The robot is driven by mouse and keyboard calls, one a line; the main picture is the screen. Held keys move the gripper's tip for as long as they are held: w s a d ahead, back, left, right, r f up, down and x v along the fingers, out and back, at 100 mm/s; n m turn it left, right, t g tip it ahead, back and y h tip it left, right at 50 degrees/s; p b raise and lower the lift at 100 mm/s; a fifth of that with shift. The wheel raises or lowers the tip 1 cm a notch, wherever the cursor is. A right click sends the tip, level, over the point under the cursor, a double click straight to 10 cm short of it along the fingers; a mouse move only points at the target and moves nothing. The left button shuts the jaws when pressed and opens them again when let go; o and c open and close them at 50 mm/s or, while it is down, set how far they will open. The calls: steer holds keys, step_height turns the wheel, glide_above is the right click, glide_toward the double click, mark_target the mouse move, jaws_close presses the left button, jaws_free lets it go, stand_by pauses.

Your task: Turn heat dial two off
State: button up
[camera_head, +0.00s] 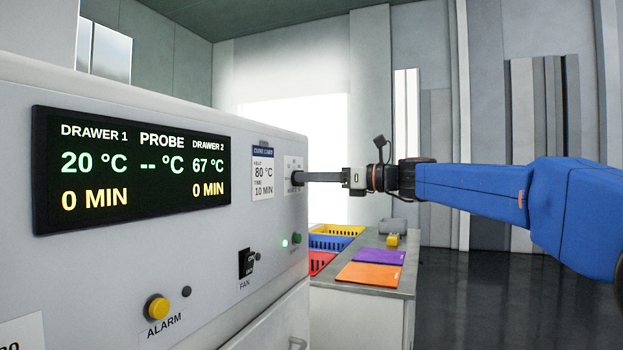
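The grey cabinet (110,275) fills the left side, its front panel seen at a slant. Its display (135,170) reads drawer 1 at 20 °C and 0 MIN, probe "--", and drawer 2 at 67 °C and 0 MIN. My gripper (297,178) reaches in from the right, its dark fingers level and their tips at a small white label plate (293,162) near the panel's far end.
A card (263,172) reads 80 °C and 10 MIN. Below are a black fan switch (246,264), a yellow alarm button (156,307) and a green button (297,238). A bench (372,289) beyond holds coloured crates and mats. The floor at right is clear.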

jaws_close()
steer(key=shift+n, duration=0.3)
steer(key=n, duration=1.7)
steer(key=shift+s+f, duration=0.2)
steer(key=shift+f, duration=0.1)
steer(key=shift+n, duration=0.3)
steer(key=shift+a, duration=0.1)
jaws_free()
